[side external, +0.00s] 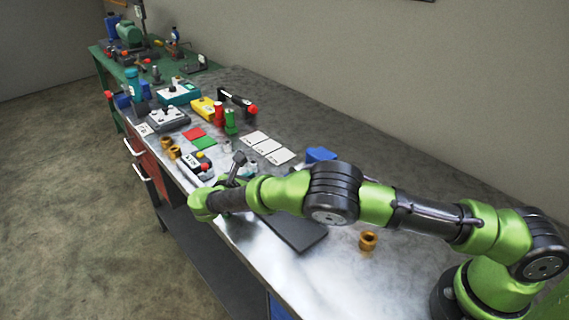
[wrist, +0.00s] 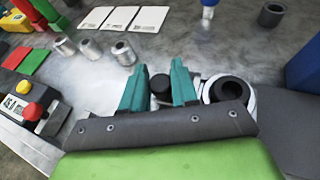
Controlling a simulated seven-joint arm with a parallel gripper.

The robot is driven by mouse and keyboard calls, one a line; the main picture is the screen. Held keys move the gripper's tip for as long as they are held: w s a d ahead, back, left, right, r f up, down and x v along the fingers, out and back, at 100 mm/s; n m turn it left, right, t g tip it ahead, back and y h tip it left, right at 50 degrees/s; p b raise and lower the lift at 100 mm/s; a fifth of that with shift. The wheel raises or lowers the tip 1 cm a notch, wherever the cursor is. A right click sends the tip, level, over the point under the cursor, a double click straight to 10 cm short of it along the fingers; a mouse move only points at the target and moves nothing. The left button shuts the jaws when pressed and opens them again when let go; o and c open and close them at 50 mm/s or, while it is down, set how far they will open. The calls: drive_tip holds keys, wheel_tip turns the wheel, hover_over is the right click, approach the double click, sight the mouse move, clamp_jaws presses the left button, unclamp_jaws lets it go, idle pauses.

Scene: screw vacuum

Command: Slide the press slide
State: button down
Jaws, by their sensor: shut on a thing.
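In the wrist view my gripper (wrist: 159,70) has its two teal fingers on either side of a dark round knob (wrist: 160,85), which I take to be the press slide's handle. The fingers are shut on this knob. The knob's lower part and the slide under it are hidden by my wrist bracket. Beside the right finger is a white ring with a dark cylinder (wrist: 229,90) in it. In the side view my wrist covers most of the press, and only a grey upright lever-like part (side external: 238,160) shows above it.
Several grey metal bushings (wrist: 90,50) stand to the left of my fingers. White cards (side external: 267,147) lie behind. A dark plate (side external: 297,232) and a brass bushing (side external: 368,240) lie at the right.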

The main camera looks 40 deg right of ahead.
sight(281, 213)
drive_tip(key=s, duration=1.1)
drive_tip(key=c, duration=1.2)
unclamp_jaws()
drive_tip(key=shift+s, duration=0.1)
drive_tip(key=v, duration=1.7)
